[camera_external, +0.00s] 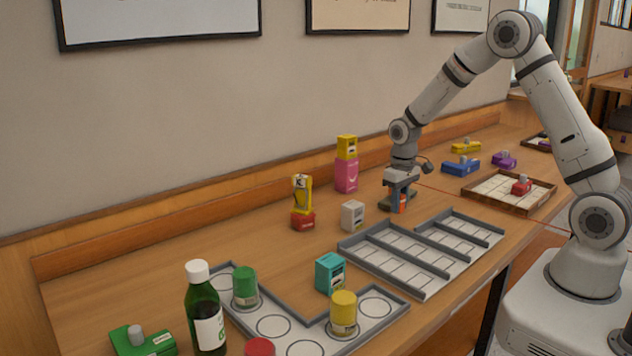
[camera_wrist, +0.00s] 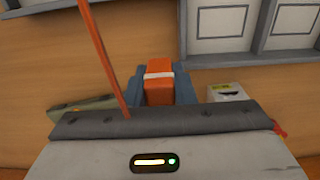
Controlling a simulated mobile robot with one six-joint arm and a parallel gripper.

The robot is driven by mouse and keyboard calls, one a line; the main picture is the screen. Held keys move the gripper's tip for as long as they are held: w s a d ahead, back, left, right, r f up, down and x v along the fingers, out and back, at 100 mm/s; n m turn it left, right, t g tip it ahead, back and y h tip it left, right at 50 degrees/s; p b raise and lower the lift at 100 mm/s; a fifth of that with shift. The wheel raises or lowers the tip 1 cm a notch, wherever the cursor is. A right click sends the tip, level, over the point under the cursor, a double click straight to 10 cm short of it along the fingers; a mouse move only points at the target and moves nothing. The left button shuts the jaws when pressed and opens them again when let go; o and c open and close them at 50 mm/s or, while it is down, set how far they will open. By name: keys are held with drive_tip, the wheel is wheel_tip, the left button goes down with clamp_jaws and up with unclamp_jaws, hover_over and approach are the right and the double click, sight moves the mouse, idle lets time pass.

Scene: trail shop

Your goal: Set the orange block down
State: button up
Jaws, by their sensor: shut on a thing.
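The orange block (camera_external: 403,203) is in my gripper, over the wooden table behind the grey divided tray. In the wrist view the orange block (camera_wrist: 158,88), with a white band across it, stands between the two blue-grey fingers. My gripper (camera_external: 400,200) points down and is shut on it. The arm partly hides the block in the external view. I cannot tell whether its underside touches the table. A dark green item (camera_external: 385,206) lies close beside the block; it also shows left of the fingers in the wrist view (camera_wrist: 85,108).
The grey divided tray (camera_external: 422,292) is empty. A white block (camera_external: 352,215), stacked pink and yellow blocks (camera_external: 346,178) and a teal block (camera_external: 330,273) stand nearby. A wooden tray (camera_external: 487,200) holds a red item (camera_external: 522,185). A green bottle (camera_external: 207,318) stands front left.

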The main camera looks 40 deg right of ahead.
idle(0.5)
drive_tip(key=w+d+b, duration=0.1)
drive_tip(key=d, duration=0.2)
drive_tip(key=w+d+r+b, duration=0.1)
drive_tip(key=d+b, duration=0.1)
drive_tip(key=d, duration=0.1)
drive_tip(key=w+d+b, duration=0.1)
drive_tip(key=w+d, duration=0.1)
drive_tip(key=d, duration=0.2)
drive_tip(key=shift+r, duration=0.25)
wheel_tip(320, 180, up, 3)
drive_tip(key=b, duration=0.3)
hover_over(423, 202)
drive_tip(key=shift+d+f+b, duration=0.15)
drive_tip(key=shift+f+b, duration=0.25)
drive_tip(key=shift+f, duration=4.25)
drive_tip(key=o, duration=1)
drive_tip(key=shift+r, duration=0.1)
